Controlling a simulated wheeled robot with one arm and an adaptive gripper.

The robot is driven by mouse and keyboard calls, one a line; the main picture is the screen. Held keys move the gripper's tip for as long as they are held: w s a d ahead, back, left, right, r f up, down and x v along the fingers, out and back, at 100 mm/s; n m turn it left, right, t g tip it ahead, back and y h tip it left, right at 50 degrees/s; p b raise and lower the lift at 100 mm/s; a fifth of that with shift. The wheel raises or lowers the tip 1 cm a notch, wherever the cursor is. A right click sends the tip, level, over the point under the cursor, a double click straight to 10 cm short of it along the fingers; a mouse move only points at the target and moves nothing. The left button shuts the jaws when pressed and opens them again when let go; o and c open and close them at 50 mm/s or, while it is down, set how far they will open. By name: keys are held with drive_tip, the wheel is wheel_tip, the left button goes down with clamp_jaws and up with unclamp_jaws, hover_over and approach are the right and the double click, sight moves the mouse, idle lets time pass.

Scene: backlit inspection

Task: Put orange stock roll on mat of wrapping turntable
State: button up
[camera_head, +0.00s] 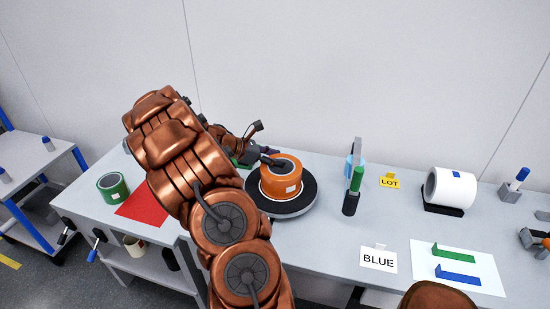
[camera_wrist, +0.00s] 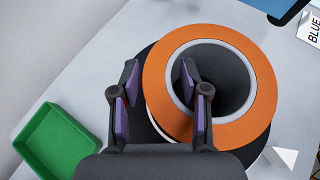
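The orange stock roll (camera_head: 281,184) sits flat on the black mat of the wrapping turntable (camera_head: 304,199), with its core hole facing up. In the wrist view the roll (camera_wrist: 262,75) shows as an orange ring with a pale core edge. My gripper (camera_wrist: 158,75) is open and straddles the roll's wall. One finger is over or in the core hole and the other is outside the roll on the left. Gaps show between both fingers and the wall. In the head view my gripper (camera_head: 266,157) is partly hidden at the roll's far left.
A green roll (camera_head: 113,187) stands left beside a red sheet (camera_head: 143,205). A green bin (camera_wrist: 57,141) is near the turntable. An upright stand with a green marker (camera_head: 356,180), LOT and BLUE cards, and a white roll (camera_head: 451,188) are on the right.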

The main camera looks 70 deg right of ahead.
drive_tip(key=shift+o, duration=1)
drive_tip(key=shift+w+r, duration=0.1)
drive_tip(key=shift+r, duration=0.05)
drive_tip(key=b+v, duration=0.2)
drive_tip(key=v, duration=0.9)
drive_tip(key=a+r+m+t+y, duration=0.2)
drive_tip(key=a+m, duration=0.1)
drive_tip(key=a, duration=1)
drive_tip(key=s+a+f+m+t+y, duration=0.1)
drive_tip(key=s+a, duration=0.3)
drive_tip(key=a, duration=0.7)
drive_tip(key=s+a+m+t+y, duration=0.2)
drive_tip(key=s+a+y, duration=0.1)
drive_tip(key=a, duration=0.8)
drive_tip(key=s+a+f+m+t+y, duration=0.1)
drive_tip(key=s+a, duration=0.4)
drive_tip(key=a, duration=0.6)
drive_tip(key=shift+f+m+t+y, duration=0.35)
drive_tip(key=shift+m+t+y, duration=0.15)
drive_tip(key=shift+m+t, duration=0.15)
drive_tip(key=shift+s, duration=0.15)
